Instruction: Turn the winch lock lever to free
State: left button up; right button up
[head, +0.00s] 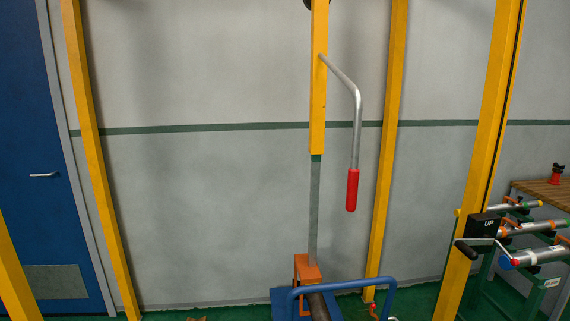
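A black winch box (485,226) marked "UP" sits on the yellow post (490,130) at the right. Just below it is a black hand grip (466,250). I cannot tell for certain whether this is the lock lever, and I see no lock or free marking. Neither of my grippers is in view.
A yellow beam (318,80) with a red-handled crank (352,190) hangs in the middle above an orange clamp (306,268) and a blue tubular frame (342,286). A green rack (540,285) with pipes and a wooden bench (545,190) stand at the right. A blue door (40,120) is at left.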

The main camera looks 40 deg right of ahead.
aim_at(514, 261)
jog(key=z, duration=1.75)
